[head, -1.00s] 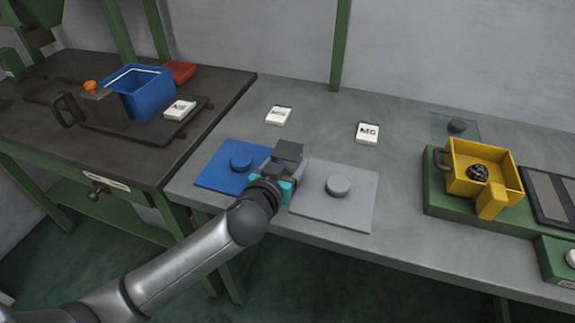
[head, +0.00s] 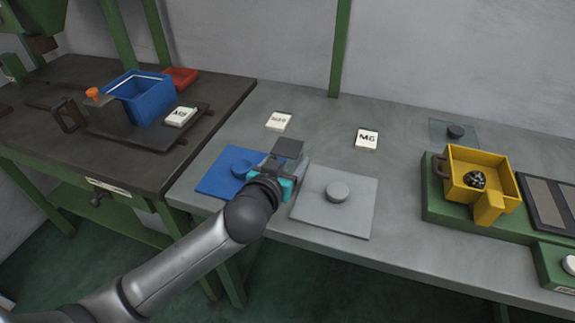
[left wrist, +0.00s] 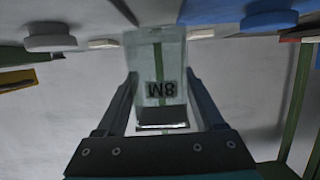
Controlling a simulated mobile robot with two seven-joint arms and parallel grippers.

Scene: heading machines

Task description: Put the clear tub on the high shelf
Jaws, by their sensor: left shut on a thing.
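In the head view my left gripper (head: 284,168) is over the grey bench, between a blue lid and a grey lid. A dark square face (head: 287,148) shows at its tip; the tub's clear walls are hard to make out there. I cannot tell its exact height. The high shelf cannot be made out. My right gripper is not in view.
The blue lid (head: 216,178) and grey lid (head: 350,214) lie flat on the bench (head: 320,115). A clear plate with a dark knob (head: 440,128) lies behind a yellow bin (head: 507,187). A blue bin (head: 150,106) stands on the dark left bench. Green posts (head: 341,45) rise behind.

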